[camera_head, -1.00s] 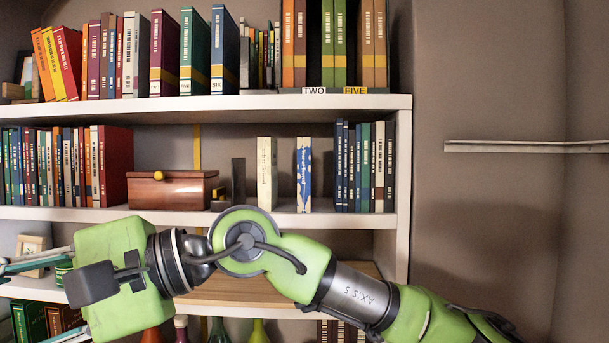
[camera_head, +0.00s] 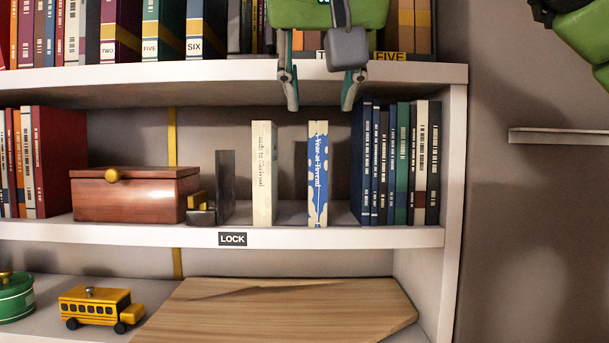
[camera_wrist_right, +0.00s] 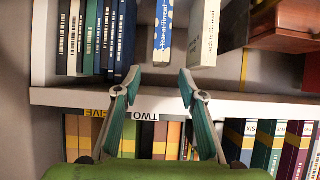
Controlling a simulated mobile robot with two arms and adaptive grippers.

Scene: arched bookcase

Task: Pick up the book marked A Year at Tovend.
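The book marked A Year at Tovend (camera_head: 317,175) has a blue spine with pale patches and stands upright on the middle shelf (camera_head: 380,237). It also shows in the right wrist view (camera_wrist_right: 163,35). A cream book (camera_head: 264,175) stands upright to its left, with a gap between them. My right gripper (camera_head: 319,104) is open and empty, its fingers pointing down above and in front of the blue book, apart from it. In the right wrist view the blue book lies beyond the gap between the fingertips (camera_wrist_right: 158,78). My left gripper is not in view.
Dark blue, green and other books (camera_head: 395,165) stand right of the blue book. A grey bookend (camera_head: 225,188) and a wooden box (camera_head: 135,195) stand to the left. The upper shelf edge (camera_head: 230,76) is behind the gripper. A toy bus (camera_head: 97,305) and wooden board (camera_head: 280,310) lie below.

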